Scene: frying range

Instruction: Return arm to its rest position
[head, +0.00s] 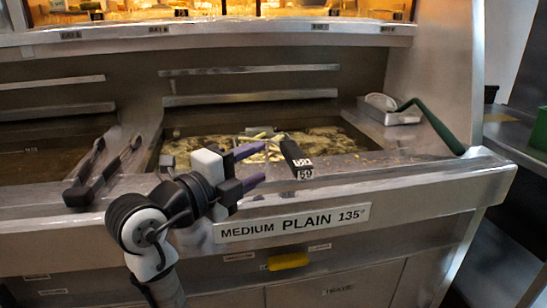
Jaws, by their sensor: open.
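My gripper (258,166) is at the end of my arm in the head view, in front of the fryer's front ledge. Its two purple fingers are apart, with nothing seen between them. I cannot tell the exact gap between the fingers and the handle.
The fryer's front ledge (420,178) carries a sign (292,224) reading "MEDIUM PLAIN 135°". Black handles (104,172) lie left of the vat. A metal tray (388,112) and a green handle (435,125) are at the right. A yellow handle (288,261) is below the sign.

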